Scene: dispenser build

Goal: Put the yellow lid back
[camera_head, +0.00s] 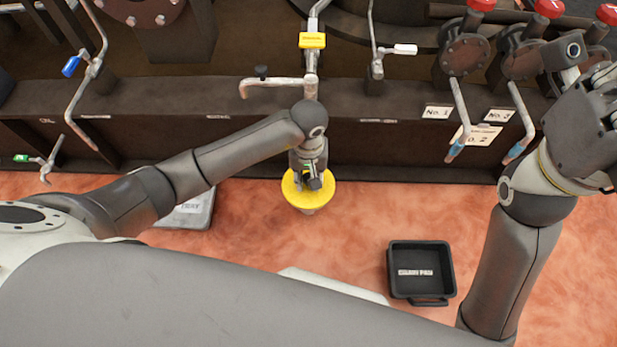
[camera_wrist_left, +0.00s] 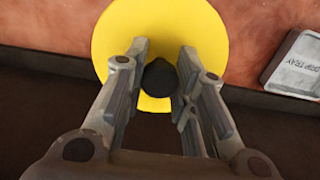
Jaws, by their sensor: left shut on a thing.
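The yellow lid (camera_head: 293,197) is a round disc near the middle of the head view, in front of the dark machine. In the left wrist view it fills the top middle (camera_wrist_left: 205,35), with a black knob (camera_wrist_left: 159,77) at its centre. My left gripper (camera_head: 309,181) reaches down over the lid and is shut on its knob, one finger on each side. A small pale part shows under the lid's front edge; most of what is below is hidden. My right gripper (camera_head: 600,125) is at the far right edge, partly cut off, away from the lid.
A black pan (camera_head: 447,268) stands on the orange floor at right. A grey drip tray (camera_head: 195,215) lies at left, partly behind my left arm; it also shows in the left wrist view (camera_wrist_left: 293,62). Pipes and a yellow-handled valve (camera_head: 312,40) jut from the machine above the lid.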

